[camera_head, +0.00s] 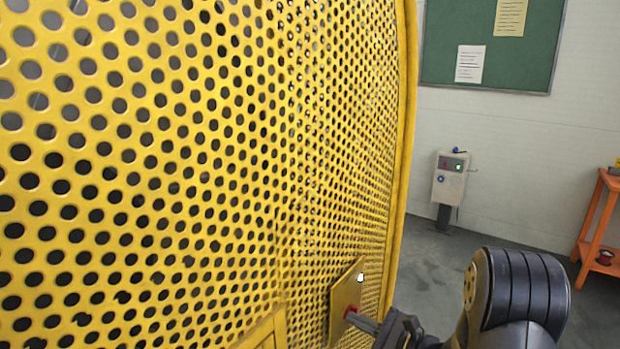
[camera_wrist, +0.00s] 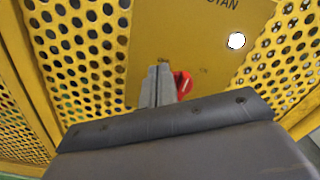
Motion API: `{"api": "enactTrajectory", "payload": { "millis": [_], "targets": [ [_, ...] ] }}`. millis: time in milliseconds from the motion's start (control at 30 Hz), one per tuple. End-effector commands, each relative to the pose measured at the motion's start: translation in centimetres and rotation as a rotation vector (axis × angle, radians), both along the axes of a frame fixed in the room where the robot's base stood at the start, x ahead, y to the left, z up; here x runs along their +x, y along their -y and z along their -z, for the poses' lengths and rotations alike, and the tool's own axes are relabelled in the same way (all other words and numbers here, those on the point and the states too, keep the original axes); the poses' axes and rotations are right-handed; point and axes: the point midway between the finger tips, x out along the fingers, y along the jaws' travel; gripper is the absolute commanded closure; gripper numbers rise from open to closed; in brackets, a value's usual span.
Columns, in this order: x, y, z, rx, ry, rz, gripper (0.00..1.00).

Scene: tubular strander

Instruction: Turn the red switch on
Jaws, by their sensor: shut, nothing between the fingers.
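The red switch (camera_wrist: 182,84) sits on a yellow plate (camera_wrist: 205,50) with dark lettering, partly cut off, and a round white spot in the wrist view. In the head view the red switch (camera_head: 350,312) shows small at the lower edge of the yellow plate (camera_head: 345,292). My gripper (camera_wrist: 158,72) is shut and empty. Its fingertips appear just left of the switch in the wrist view and cover part of it. In the head view my gripper (camera_head: 378,326) points left at the switch. I cannot tell whether the fingers touch it.
A large yellow perforated guard (camera_head: 150,160) fills the left. A grey control box (camera_head: 449,178) stands on a post by the far wall. An orange table (camera_head: 597,220) is at the right edge. A green board (camera_head: 490,70) hangs on the wall. Grey floor (camera_head: 430,270) between is open.

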Motion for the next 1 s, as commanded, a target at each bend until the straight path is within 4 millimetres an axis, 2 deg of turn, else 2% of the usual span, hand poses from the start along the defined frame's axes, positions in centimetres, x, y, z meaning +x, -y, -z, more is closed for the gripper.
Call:
{"api": "enactTrajectory", "payload": {
  "millis": [1000],
  "targets": [
    [0.51, 0.41, 0.57, 0.0, -0.001, -0.001, 1.0]
  ]
}}
